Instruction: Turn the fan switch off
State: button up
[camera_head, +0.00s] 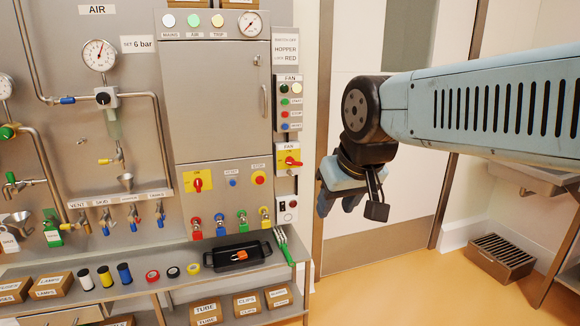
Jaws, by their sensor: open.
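The fan switch (289,160) is a yellow plate with a red rotary handle, under a small "FAN" label on the right side of the grey cabinet. Its handle appears turned sideways rather than upright; its exact position is too small to read. My gripper (337,205) hangs in front of the door, to the right of the switch and somewhat lower in the picture. It points downward, is open and empty, and is apart from the switch. The switch is not covered by my arm.
A button box (290,103), also labelled "FAN", sits above the switch. Another yellow plate with a red knob (198,181) is on the cabinet to the left. A shelf below holds a black tray (238,258) and a green-handled fork (283,245).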

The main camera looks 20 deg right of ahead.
aim_at(290, 161)
jog(key=k, duration=0.5)
jog(key=z, duration=0.5)
jog(key=i, duration=0.8)
jog(key=z, duration=0.7)
jog(key=i, duration=0.55)
jog(key=u, duration=0.15)
